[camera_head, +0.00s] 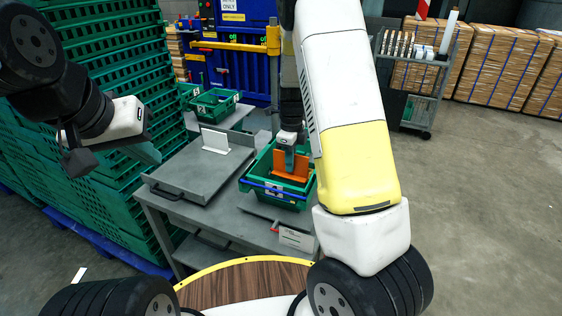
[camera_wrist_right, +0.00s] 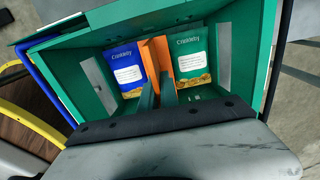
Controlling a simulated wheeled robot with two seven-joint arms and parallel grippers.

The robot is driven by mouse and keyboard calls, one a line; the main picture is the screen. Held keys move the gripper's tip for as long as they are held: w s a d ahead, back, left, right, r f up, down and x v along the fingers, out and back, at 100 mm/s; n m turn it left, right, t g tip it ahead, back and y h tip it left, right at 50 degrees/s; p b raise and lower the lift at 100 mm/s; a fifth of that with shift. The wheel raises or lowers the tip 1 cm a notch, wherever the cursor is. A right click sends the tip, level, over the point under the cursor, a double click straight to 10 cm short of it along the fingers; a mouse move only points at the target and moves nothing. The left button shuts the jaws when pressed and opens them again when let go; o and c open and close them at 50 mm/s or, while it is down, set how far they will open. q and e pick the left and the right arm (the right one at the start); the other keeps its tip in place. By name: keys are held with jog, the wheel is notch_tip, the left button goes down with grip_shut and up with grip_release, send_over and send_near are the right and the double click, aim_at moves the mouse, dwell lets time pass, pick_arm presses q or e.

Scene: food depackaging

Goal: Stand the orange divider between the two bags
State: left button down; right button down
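The orange divider (camera_head: 291,168) stands inside a green crate (camera_head: 301,203). In the right wrist view the divider (camera_wrist_right: 157,55) stands upright between a blue bag (camera_wrist_right: 126,68) on the left and a green bag (camera_wrist_right: 190,60) on the right. Both bags show pale labels and lie near the crate's far wall. My right gripper (camera_wrist_right: 157,84) reaches down into the crate, its two teal fingers shut on the divider from either side. The divider's lower edge is hidden. My left gripper (camera_head: 148,152) is raised at the left, away from the crate; its finger gap is not clear.
The crate rests on a grey workbench (camera_head: 223,210). A grey tray (camera_head: 189,172) with a white upright plate (camera_head: 214,141) lies left of it. Another green crate (camera_head: 215,103) stands farther back. Tall stacked green crates (camera_head: 110,60) line the left side. Floor at right is open.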

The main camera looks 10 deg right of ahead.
aim_at(290, 174)
jog(key=shift+f, duration=2.15)
jog(key=c, duration=1.6)
grip_release()
jog(key=shift+f, duration=0.15)
